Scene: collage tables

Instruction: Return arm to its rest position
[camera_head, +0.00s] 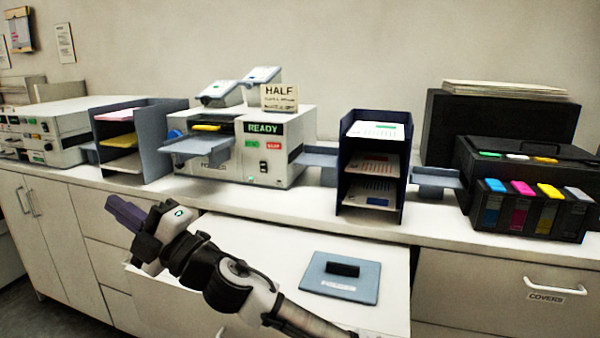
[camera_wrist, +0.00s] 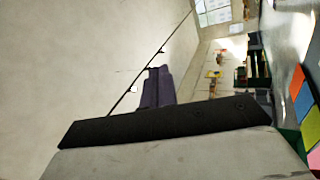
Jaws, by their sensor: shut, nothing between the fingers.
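My gripper (camera_head: 124,212) is at the left end of my arm, in front of the counter and over the left part of the pulled-out white surface. Its purple-grey fingers are together with nothing between them, pointing up and left. In the wrist view the fingers (camera_wrist: 157,88) show against a pale wall, with nothing held. My arm runs from the bottom right of the head view up to the gripper, bent at the elbow. It looks apart from the machines behind it.
The white counter (camera_head: 270,205) carries a machine marked READY (camera_head: 250,150), a dark sorter (camera_head: 374,165), another sorter (camera_head: 135,140) and a black printer (camera_head: 525,185). A blue plate with a black handle (camera_head: 340,278) lies on the pulled-out surface. A COVERS drawer (camera_head: 490,290) is shut.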

